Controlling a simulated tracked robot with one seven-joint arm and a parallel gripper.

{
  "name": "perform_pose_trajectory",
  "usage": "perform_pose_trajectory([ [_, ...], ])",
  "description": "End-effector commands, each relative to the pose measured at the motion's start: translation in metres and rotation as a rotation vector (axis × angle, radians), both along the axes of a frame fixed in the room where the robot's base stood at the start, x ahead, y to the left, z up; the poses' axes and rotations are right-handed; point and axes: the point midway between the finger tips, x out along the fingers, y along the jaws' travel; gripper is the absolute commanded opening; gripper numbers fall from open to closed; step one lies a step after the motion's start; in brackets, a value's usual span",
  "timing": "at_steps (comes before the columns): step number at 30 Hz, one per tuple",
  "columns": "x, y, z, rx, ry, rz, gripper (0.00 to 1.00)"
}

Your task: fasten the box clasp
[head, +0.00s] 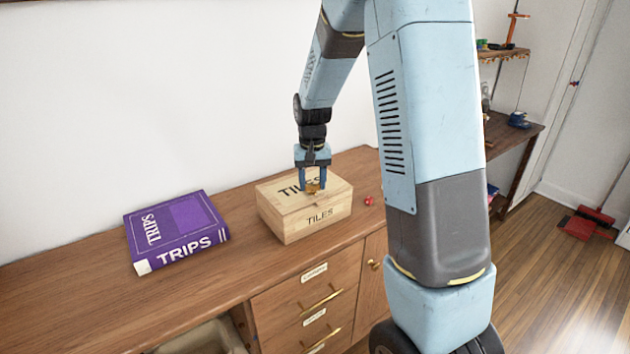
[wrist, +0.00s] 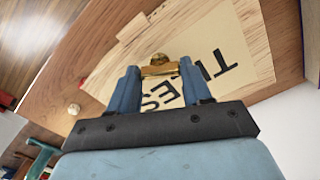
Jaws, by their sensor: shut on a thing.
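The wooden box (head: 284,222) marked TILES stands on the wooden cabinet top with its lid down. Part of the lid's lettering is hidden behind the fingers. Whether the clasp is latched cannot be told.
A purple book (head: 178,230) marked TRIPS lies on the cabinet top (head: 90,295) to the left of the box. A small red object (head: 368,201) lies just right of the box. The cabinet top between book and box is clear.

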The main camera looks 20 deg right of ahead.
Motion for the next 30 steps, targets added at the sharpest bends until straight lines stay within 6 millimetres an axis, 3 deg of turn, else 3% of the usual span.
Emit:
perform_pose_trajectory([
  [15,-0.0001,-0.0003,0.0000,-0.001,0.000,0.388,0.18],
  [30,0.0000,0.0001,0.0000,-0.001,0.000,0.495,0.18],
])
